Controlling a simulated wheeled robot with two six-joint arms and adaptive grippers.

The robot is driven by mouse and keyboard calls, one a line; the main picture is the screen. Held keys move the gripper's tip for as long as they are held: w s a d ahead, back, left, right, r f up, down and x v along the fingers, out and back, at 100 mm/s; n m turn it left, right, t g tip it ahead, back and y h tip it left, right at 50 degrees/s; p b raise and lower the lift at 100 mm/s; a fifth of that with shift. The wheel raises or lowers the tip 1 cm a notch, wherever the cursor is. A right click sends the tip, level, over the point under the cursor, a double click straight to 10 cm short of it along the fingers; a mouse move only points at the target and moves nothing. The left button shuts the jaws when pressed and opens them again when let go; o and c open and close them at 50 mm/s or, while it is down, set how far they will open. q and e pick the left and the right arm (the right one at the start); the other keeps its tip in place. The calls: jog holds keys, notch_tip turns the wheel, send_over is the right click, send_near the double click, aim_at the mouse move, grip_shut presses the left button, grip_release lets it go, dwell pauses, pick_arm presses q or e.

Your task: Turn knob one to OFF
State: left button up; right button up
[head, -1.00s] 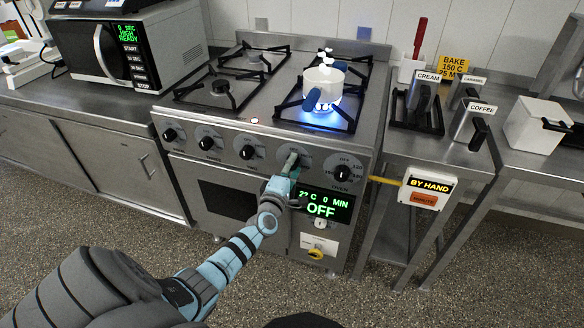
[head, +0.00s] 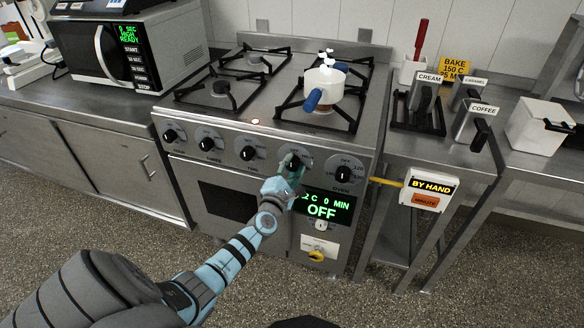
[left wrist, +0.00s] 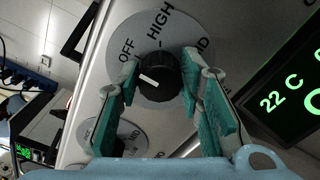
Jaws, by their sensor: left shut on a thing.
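Knob one (head: 293,161) is a black knob on the front of the steel stove, left of the oven knob (head: 343,174). My left gripper (head: 291,168) is shut on it, its fingers partly hiding it in the head view. In the left wrist view the knob (left wrist: 160,80) sits between the two teal-padded fingers of the gripper (left wrist: 158,92). Its white mark points to the left, roughly toward the OFF label on the grey dial (left wrist: 128,50). No flame shows under the white pot (head: 325,83). My right gripper is not in view.
Several other knobs, including one labelled TWO (head: 249,152), line the stove front to the left. The oven display (head: 322,208) below reads OFF. The pot's blue handle (head: 313,100) points toward the front. A side table (head: 400,150) with labelled jugs stands right.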

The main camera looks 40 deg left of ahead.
pick_arm(q)
jog(key=shift+s+f, duration=0.1)
jog(key=shift+f, duration=0.2)
jog(key=o, duration=0.9)
jog(key=shift+o, duration=1.3)
jog(key=shift+s+a+r, duration=0.1)
jog(key=shift+r, duration=0.1)
jog(key=v, duration=1.2)
